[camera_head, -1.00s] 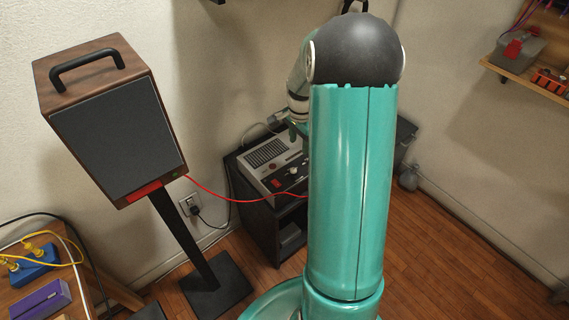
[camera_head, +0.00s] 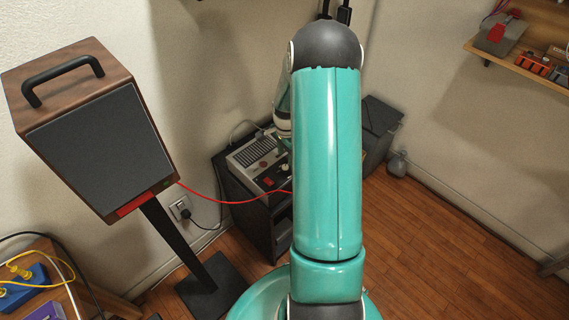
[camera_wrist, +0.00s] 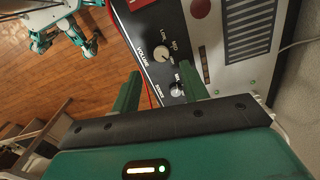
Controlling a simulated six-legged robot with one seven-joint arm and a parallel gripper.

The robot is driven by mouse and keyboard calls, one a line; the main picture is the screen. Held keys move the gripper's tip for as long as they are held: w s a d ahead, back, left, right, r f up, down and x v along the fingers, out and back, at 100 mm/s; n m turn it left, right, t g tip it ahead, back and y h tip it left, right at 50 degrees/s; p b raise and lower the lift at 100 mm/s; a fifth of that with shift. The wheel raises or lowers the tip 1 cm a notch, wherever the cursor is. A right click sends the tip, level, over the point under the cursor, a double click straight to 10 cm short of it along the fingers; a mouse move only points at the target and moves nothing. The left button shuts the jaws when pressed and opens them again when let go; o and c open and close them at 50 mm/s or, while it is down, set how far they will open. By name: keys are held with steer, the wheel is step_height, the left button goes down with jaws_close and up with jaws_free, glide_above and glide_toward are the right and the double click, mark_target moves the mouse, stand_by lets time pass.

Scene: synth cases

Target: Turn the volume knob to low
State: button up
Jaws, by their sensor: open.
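The volume knob (camera_wrist: 161,53) is a small pale round knob on the dark panel of the audio unit (camera_wrist: 206,12), beside the printed word VOLUME. LOW is printed near it; its exact pointing is too small to tell. My gripper (camera_wrist: 158,70) is open in the wrist view, its two green fingers apart. The volume knob appears just beyond and between the fingertips; I see no contact. A second pale knob (camera_wrist: 177,90), near the SOURCE label, shows between the fingers, nearer the palm. In the head view the audio unit (camera_head: 256,155) is partly hidden by my arm, and the gripper is mostly hidden.
The unit sits on a black cabinet (camera_head: 240,197) against the wall. A wooden speaker (camera_head: 105,150) on a black stand is at left, with a red cable (camera_head: 225,202) running to the unit. A shelf (camera_head: 525,65) is at upper right. Wood floor (camera_head: 450,235) is clear at right.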

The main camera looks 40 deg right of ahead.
mark_target(285, 166)
step_height(285, 166, down, 6)
steer(key=shift+w+f, duration=0.1)
steer(key=shift+w, duration=0.05)
jaws_close()
